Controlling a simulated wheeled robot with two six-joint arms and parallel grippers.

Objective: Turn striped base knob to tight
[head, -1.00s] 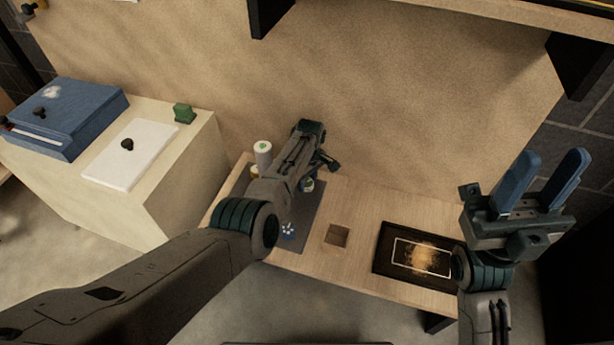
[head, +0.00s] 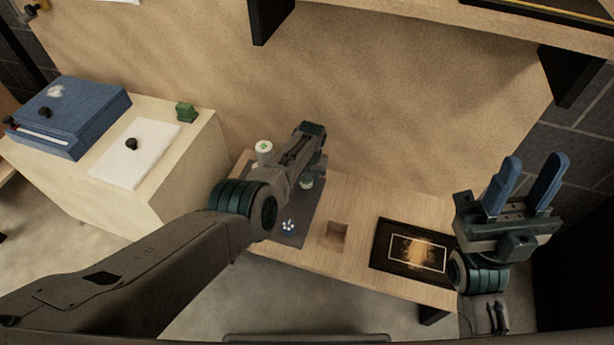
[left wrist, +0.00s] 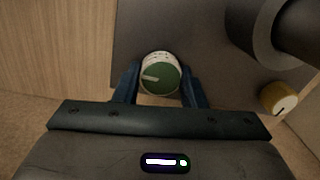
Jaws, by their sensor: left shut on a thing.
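A round knob (left wrist: 158,76) with a green face, a pale pointer mark and a white rim with small dark marks shows in the left wrist view. My left gripper (left wrist: 160,84) is shut on it, with one blue finger at each side. In the head view the knob (head: 306,184) shows only in part below my left gripper (head: 312,172), whose fingers are mostly hidden by the arm. The knob sits on a dark grey panel (head: 310,212) on the wooden bench. My right gripper (head: 524,185) is open and empty, raised at the right.
A yellow knob (left wrist: 278,98) and a dark cylinder (left wrist: 262,35) stand close to the right in the left wrist view. A white cylinder (head: 264,147) stands at the panel's back left.

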